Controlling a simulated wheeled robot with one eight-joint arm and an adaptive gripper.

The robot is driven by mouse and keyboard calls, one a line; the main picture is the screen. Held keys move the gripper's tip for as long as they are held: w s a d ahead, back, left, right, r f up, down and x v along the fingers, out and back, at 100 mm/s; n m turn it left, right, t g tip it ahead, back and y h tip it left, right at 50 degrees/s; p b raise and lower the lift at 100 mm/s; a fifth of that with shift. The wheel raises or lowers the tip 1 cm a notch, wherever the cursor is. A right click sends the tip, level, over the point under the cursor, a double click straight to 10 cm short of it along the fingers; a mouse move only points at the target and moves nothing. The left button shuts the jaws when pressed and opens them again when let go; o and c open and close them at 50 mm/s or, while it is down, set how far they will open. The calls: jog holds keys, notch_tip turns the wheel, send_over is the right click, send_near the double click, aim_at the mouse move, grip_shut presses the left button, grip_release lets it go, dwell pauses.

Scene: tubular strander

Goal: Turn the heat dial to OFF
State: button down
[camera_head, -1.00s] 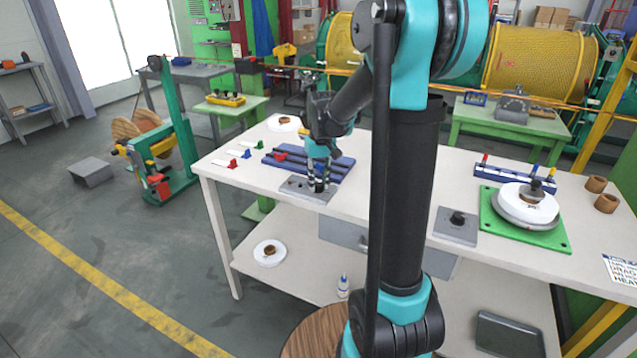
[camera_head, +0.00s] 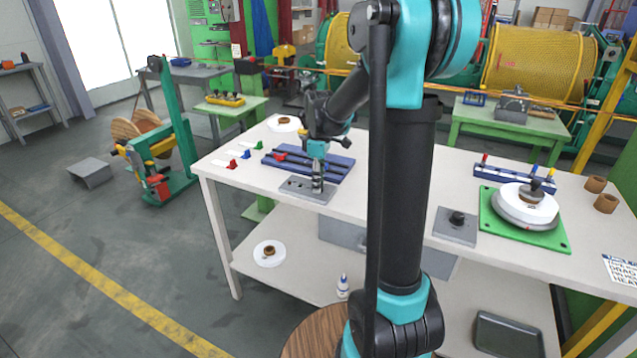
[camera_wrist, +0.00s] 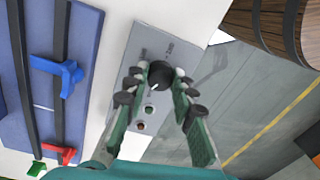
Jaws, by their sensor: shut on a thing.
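The heat dial (camera_wrist: 159,75) is a round black knob with a light pointer mark, on a grey metal panel (camera_wrist: 150,45). In the wrist view it sits between the fingertips of my gripper (camera_wrist: 158,82), which is shut on it from both sides. The panel has small printed labels beside the dial, too small to read, and two small round fittings below it. In the head view my gripper (camera_head: 317,188) points down onto the grey panel (camera_head: 300,190) at the table's front edge; the dial there is hidden by the fingers.
A blue slotted board (camera_head: 335,165) with red and blue clamps lies just behind the panel. A second grey plate with a black knob (camera_head: 457,218) and a green plate (camera_head: 560,243) bearing a white disc stand to the right. Small coloured pieces lie left.

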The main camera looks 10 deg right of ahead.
jog(key=shift+n, duration=2.3)
jog(key=c, duration=1.3)
grip_release()
jog(key=shift+o, duration=0.2)
notch_tip(320, 180, up, 12)
jog(key=shift+w, duration=0.25)
jog(key=s+d+f+m+t, duration=0.2)
jog(key=s+f+m, duration=0.6)
jog(key=s, duration=0.3)
jog(key=s+d+f+m+t, duration=0.2)
jog(key=s+f+m, duration=0.7)
jog(key=s+f, duration=0.2)
jog(key=shift+f+t, duration=0.15)
jog(key=shift+t, duration=0.15)
